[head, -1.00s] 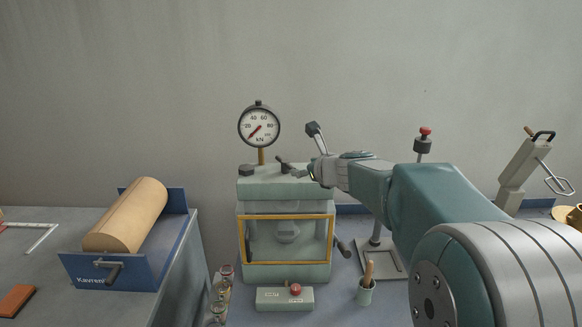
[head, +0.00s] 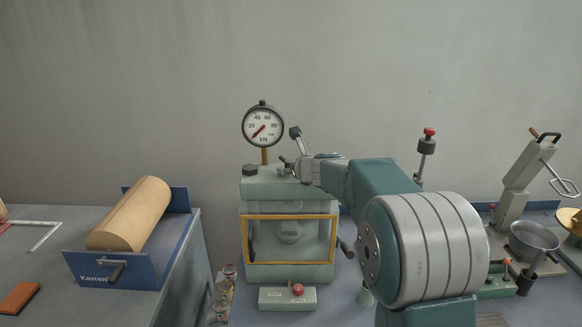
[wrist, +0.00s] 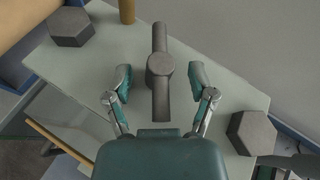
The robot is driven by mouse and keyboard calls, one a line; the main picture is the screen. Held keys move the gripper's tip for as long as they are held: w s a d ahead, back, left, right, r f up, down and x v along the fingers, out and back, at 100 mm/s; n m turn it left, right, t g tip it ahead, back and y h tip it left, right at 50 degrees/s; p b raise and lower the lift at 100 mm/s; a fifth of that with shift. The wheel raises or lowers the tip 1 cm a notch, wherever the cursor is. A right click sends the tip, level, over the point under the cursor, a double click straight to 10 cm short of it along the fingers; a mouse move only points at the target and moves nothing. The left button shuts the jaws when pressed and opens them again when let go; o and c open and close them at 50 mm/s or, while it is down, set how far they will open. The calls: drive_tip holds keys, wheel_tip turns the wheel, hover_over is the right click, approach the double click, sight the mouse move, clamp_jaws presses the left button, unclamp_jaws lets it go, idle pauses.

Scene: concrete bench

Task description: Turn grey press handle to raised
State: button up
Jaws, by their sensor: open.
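The pale green press (head: 252,187) stands on the bench in the head view, with a round gauge (head: 263,126) on a brass post behind it. In the wrist view the grey handle (wrist: 160,66) is a dark grey bar with a round hub, on the press top (wrist: 100,62). My gripper (wrist: 160,75) is open, with one finger on each side of the hub and a visible gap to each. In the head view my gripper (head: 291,170) is over the press top and partly hides the handle. Contact in depth cannot be told.
Hexagonal nuts (wrist: 71,27) (wrist: 253,132) sit on the press top on both sides of the handle. A side crank (head: 346,247) sticks out right of the press. A red-button box (head: 276,299) is in front.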

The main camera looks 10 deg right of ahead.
drive_tip(key=shift+a, duration=0.1)
clamp_jaws()
drive_tip(key=shift+f+n+y, duration=0.1)
drive_tip(key=shift+n+y, duration=0.2)
drive_tip(key=shift+d+n+g+y, duration=0.3)
drive_tip(key=shift+n+g+y, duration=0.2)
drive_tip(key=shift+n+y, duration=0.45)
drive_tip(key=n+g+y, duration=0.2)
drive_tip(key=n+y, duration=0.1)
drive_tip(key=shift+w+d+f+n+g+y, duration=0.1)
drive_tip(key=shift+w+d+n+g+y, duration=0.1)
drive_tip(key=shift+n+g+y, duration=0.1)
drive_tip(key=shift+w+n+g+y, duration=0.2)
drive_tip(key=shift+n+g+y, duration=1.35)
drive_tip(key=shift+n+g, duration=1.4)
drive_tip(key=shift+g, duration=0.05)
